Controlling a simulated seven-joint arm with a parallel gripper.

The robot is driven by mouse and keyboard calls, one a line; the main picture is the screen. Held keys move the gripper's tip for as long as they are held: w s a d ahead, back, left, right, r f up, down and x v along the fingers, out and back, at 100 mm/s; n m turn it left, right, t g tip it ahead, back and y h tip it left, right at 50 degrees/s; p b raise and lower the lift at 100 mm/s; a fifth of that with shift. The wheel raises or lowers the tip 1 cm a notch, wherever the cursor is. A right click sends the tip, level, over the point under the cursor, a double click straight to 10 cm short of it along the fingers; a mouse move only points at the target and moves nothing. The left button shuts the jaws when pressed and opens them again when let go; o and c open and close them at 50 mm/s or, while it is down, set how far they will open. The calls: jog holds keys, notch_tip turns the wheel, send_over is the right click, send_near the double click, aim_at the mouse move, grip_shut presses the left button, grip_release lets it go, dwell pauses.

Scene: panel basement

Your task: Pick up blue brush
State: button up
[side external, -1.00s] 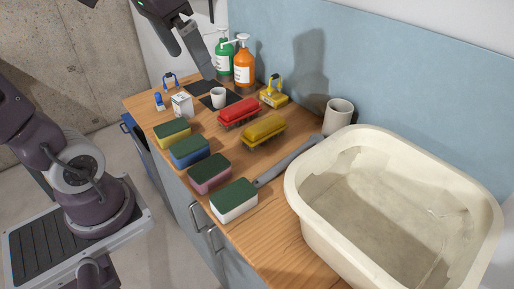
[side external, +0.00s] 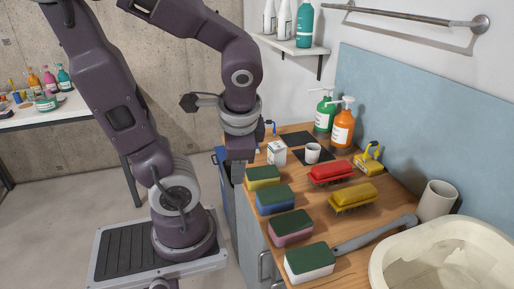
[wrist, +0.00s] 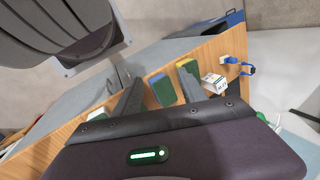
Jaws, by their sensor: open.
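No blue item is clearly a brush. Two small blue pieces lie at the counter's far end. In the wrist view one blue piece (wrist: 248,69) is right of the white box, with a second (wrist: 231,60) beside it. In the side view a thin blue handle (side external: 271,126) shows behind my wrist. My gripper (side external: 238,180) points down at the counter's front edge, left of the yellow sponge. In the wrist view my gripper (wrist: 158,76) is open and empty, with the blue-and-green sponge (wrist: 160,90) seen between its fingers.
Several sponges, including a blue one (side external: 274,199), line the counter's front edge. A white box (side external: 277,152), white cup (side external: 312,153), red brush (side external: 332,173) and yellow brush (side external: 353,196) stand behind. Pump bottles (side external: 342,126) are at the back; a cream basin (side external: 440,250) is right.

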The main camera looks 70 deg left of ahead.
jog(key=a+f+m+g+y, duration=0.1)
jog(key=a+m+g+y, duration=0.4)
jog(key=a, duration=0.7)
jog(key=w+a+f+m+t+y, duration=0.1)
jog(key=w+a+f+m+t, duration=0.1)
jog(key=w+a+f+m, duration=0.1)
jog(key=w+a+f+m+t+y, duration=0.1)
jog(key=w+a+f+m+t, duration=0.1)
jog(key=w+a+f+m, duration=0.1)
jog(key=w+a+f+m+t+y, duration=0.1)
jog(key=w+a+f+m+t, duration=0.2)
jog(key=w+m, duration=0.3)
jog(key=shift+a+f+m+y, duration=0.3)
jog(key=shift+f+m, duration=0.3)
jog(key=shift+f, duration=0.3)
jog(key=x, duration=1.2)
jog(key=shift+w+d+f, duration=0.1)
jog(key=shift+w+f, duration=0.1)
jog(key=shift+w, duration=0.1)
grip_shut()
